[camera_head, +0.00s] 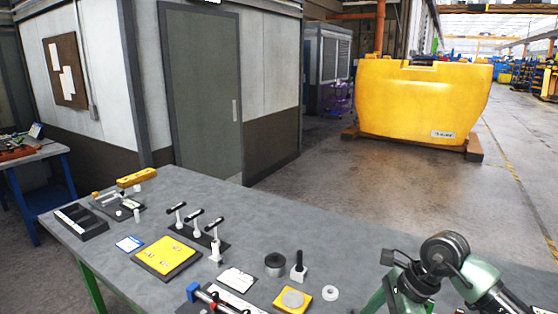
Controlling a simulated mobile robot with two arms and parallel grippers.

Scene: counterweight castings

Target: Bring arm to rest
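My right arm (440,262) shows at the bottom right, its green links and dark joint folded over the table's right end. Its gripper fingers cannot be made out. My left arm and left gripper are not in view. The grey table (330,248) runs from the left to the bottom right. No object is seen held.
On the table are a yellow plate (167,256), black-handled clamps (197,222), a black tray (82,222), a dark cylinder (275,264), a white ring (330,293) and a blue-and-red item (207,295). A large yellow casting (420,100) stands on the floor beyond. Open floor lies between.

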